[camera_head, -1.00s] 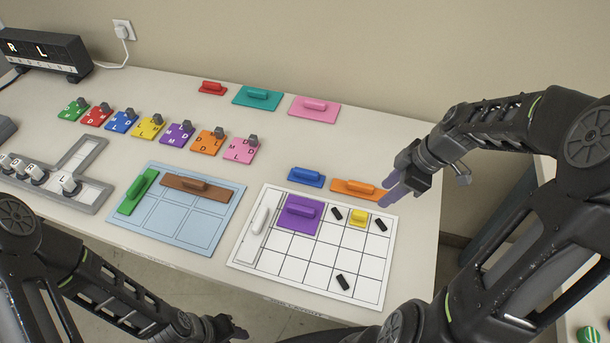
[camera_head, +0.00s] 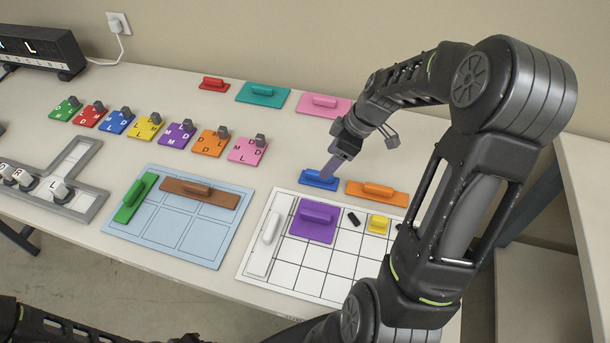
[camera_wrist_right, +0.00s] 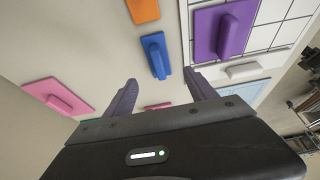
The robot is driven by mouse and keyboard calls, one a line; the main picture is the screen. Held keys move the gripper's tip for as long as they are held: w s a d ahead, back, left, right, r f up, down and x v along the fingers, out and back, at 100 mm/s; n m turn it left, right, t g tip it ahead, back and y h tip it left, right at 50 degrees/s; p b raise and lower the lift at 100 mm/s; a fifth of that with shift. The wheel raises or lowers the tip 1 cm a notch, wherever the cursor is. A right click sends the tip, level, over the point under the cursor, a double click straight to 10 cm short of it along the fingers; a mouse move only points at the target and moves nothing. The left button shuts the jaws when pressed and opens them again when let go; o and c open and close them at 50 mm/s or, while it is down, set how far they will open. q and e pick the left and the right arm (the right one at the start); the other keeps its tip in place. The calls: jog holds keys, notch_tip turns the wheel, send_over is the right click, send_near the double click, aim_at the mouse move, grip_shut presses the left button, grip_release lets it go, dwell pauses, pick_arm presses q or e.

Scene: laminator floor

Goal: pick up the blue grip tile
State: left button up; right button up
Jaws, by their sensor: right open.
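The blue grip tile (camera_head: 316,183), a small plate with a raised bar, lies on the white table behind the gridded board and left of the orange bar tile. My right gripper (camera_head: 333,166) is above it, its purple fingers pointing down and overlapping the tile's right part in the head view. In the right wrist view the blue tile (camera_wrist_right: 155,56) lies ahead of the two parted fingertips (camera_wrist_right: 160,80), with nothing between them. My left arm shows only at the bottom left edge; its gripper is out of the picture.
The orange tile (camera_head: 377,193) is close right of the blue one. The pink tile (camera_head: 324,105) is behind. The white gridded board (camera_head: 283,250) with purple (camera_head: 312,220) and yellow tiles is in front. Lettered tiles with grey knobs stand to the left, including another blue one (camera_head: 117,123).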

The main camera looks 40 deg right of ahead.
jog(key=shift+x, duration=1.35)
jog(key=shift+p, duration=0.35)
jog(key=shift+w+a+f, duration=0.1)
jog(key=shift+a+f, duration=0.05)
jog(key=shift+f, duration=0.15)
jog(key=p+x, duration=0.1)
jog(key=x, duration=0.2)
jog(key=shift+w+f+p, duration=0.15)
jog(key=shift+f+p, duration=0.1)
jog(key=shift+p, duration=0.1)
jog(key=shift+w+f, duration=0.15)
jog(key=shift+f, duration=0.3)
jog(key=shift+c, duration=0.4)
grip_shut()
